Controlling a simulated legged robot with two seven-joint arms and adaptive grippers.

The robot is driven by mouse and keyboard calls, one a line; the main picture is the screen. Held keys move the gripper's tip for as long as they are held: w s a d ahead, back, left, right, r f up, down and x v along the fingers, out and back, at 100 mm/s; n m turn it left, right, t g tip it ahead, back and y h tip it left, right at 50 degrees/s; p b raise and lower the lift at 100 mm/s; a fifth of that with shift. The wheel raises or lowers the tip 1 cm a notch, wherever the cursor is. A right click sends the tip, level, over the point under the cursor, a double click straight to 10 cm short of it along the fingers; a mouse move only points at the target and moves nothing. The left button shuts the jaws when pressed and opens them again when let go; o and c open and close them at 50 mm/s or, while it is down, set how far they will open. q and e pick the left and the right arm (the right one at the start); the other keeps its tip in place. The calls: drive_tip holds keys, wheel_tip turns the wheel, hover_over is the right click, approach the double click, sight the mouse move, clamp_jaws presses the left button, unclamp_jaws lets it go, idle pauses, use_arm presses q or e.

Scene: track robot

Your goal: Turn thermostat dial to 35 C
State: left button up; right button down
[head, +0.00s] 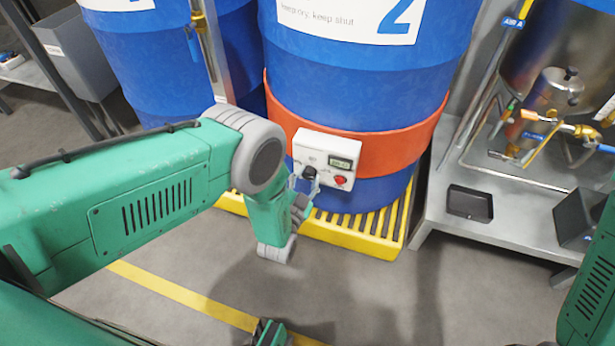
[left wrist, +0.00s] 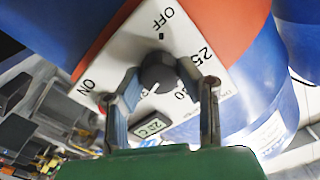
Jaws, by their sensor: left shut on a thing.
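The thermostat is a white box (head: 326,158) on an orange band around a blue drum. Its black dial (head: 309,173) is on the left part of the box face, with a small display (head: 341,162) and a red button (head: 340,180) to its right. My left gripper (head: 306,182) is at the dial. In the left wrist view the two fingers stand on either side of the dial (left wrist: 158,72) and are shut on it. OFF, ON and 25 show around it; other markings are partly hidden by a finger. The display seems to read 20 C.
The drum (head: 350,80) stands on a yellow spill pallet (head: 345,235), with another blue drum (head: 150,70) to its left. A metal bench (head: 520,215) with a black tray (head: 470,203) and pipework is at right. The floor in front is clear.

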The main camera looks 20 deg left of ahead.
use_arm(q)
drive_tip(key=shift+s+d+f, duration=0.1)
drive_tip(key=shift+s+f, duration=0.15)
drive_tip(key=shift+f, duration=0.1)
drive_tip(key=o, duration=1.1)
drive_tip(key=shift+o, duration=0.2)
drive_tip(key=shift+w+r, duration=0.1)
drive_tip(key=shift+w, duration=0.05)
drive_tip(key=shift+r, duration=0.1)
drive_tip(key=s, duration=1.2)
drive_tip(key=shift+a, duration=0.2)
